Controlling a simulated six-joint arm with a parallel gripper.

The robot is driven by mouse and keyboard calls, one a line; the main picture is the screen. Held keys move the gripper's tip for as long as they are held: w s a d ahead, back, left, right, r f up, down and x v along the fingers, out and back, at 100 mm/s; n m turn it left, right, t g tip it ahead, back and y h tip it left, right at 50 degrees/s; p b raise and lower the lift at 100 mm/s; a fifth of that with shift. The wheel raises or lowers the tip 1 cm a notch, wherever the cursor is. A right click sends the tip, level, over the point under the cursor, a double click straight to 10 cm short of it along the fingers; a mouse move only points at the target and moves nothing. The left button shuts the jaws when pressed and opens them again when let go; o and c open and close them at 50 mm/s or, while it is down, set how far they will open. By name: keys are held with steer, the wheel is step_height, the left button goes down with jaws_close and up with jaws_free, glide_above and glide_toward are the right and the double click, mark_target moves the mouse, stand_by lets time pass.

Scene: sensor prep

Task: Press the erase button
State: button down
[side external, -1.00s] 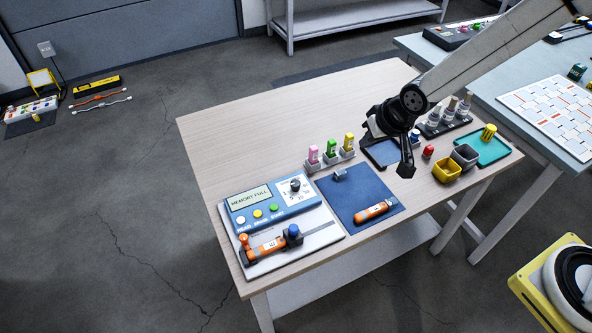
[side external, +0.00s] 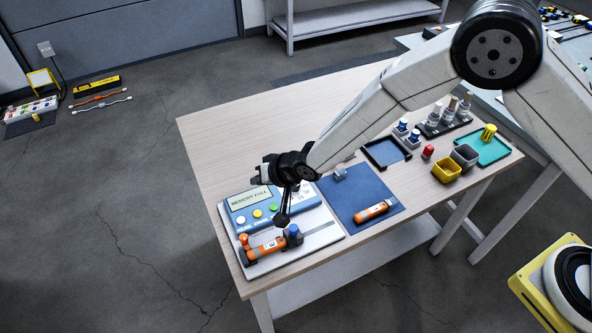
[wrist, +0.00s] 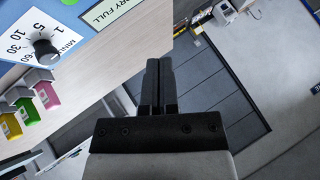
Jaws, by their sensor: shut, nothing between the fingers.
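The blue control unit (side external: 231,205) sits on a pale board at the table's front left, its display (side external: 250,197) reading MEMORY FULL. Below the display are a white button (side external: 241,221), a yellow middle button (side external: 257,213) and a green button (side external: 273,208). Their labels are too small to read surely now. My gripper (side external: 282,222) is shut and empty, pointing down over the unit, just right of the green button in the picture. Contact cannot be told.
An orange sensor (side external: 266,248) lies in a fixture with a blue knob (side external: 293,232) close to my fingertips. A dial (wrist: 45,48) and coloured holders show in the wrist view. Another orange sensor (side external: 374,210) lies on the blue mat (side external: 345,192).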

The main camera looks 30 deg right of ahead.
mark_target(260, 215)
steer(key=shift+a+f, duration=0.3)
steer(key=shift+a, duration=0.35)
steer(key=shift+f, duration=0.1)
steer(key=shift+f, duration=4.3)
steer(key=shift+f, duration=0.85)
steer(key=shift+r, duration=0.15)
steer(key=shift+s+r, duration=0.1)
steer(key=shift+r, duration=0.55)
steer(key=shift+r, duration=0.1)
steer(key=shift+r, duration=2.45)
